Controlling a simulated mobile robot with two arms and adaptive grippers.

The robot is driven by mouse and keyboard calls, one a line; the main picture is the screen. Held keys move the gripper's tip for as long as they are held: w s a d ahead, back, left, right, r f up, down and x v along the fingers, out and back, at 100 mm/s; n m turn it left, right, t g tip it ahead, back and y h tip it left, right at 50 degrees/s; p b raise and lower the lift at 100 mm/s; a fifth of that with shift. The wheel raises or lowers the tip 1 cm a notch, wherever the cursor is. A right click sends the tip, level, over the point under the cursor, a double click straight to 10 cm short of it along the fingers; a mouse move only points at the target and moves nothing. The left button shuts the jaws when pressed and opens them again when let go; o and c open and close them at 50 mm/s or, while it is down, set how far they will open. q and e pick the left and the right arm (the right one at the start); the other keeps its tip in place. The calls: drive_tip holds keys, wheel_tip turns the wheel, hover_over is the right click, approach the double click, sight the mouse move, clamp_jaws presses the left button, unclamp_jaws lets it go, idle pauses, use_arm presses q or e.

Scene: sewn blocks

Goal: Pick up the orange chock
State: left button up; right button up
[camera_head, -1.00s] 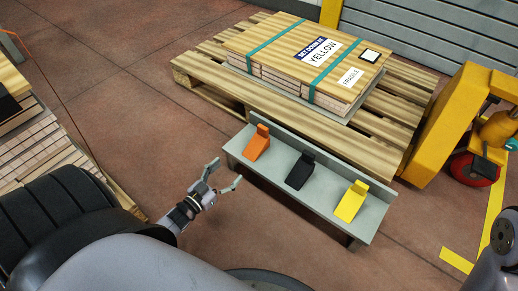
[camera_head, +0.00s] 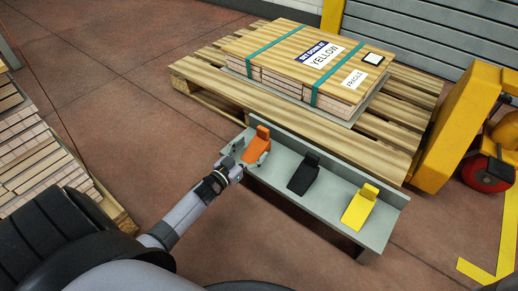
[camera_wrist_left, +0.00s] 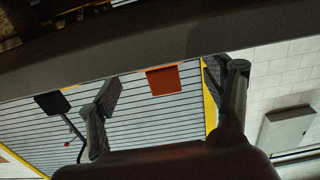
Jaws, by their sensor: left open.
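The orange chock (camera_head: 257,143) sits at the left end of the grey shelf (camera_head: 330,224), left of a black chock (camera_head: 303,176) and a yellow chock (camera_head: 359,207). My left gripper (camera_head: 249,154) is open at the shelf's left end, with its fingers close to the orange chock, one on each side of its near part in the head view. In the left wrist view, the orange chock (camera_wrist_left: 163,80) shows between the spread fingers (camera_wrist_left: 160,90); part of it is hidden. I cannot tell whether a finger touches it. My right gripper is out of view.
A wooden pallet (camera_head: 215,88) with strapped boards stands right behind the shelf. A yellow pallet truck (camera_head: 447,150) is at the right. More stacked boards (camera_head: 40,160) lie at the left. Floor between the stack and the shelf is clear.

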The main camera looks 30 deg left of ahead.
sight(259, 143)
use_arm(q)
drive_tip(key=w, duration=0.1)
drive_tip(key=w+b, duration=0.2)
drive_tip(key=shift+w+d, duration=0.3)
drive_tip(key=shift+w, duration=0.05)
drive_tip(key=shift+w+r, duration=0.15)
drive_tip(key=shift+w, duration=0.1)
drive_tip(key=shift+c, duration=0.2)
drive_tip(key=c, duration=1.5)
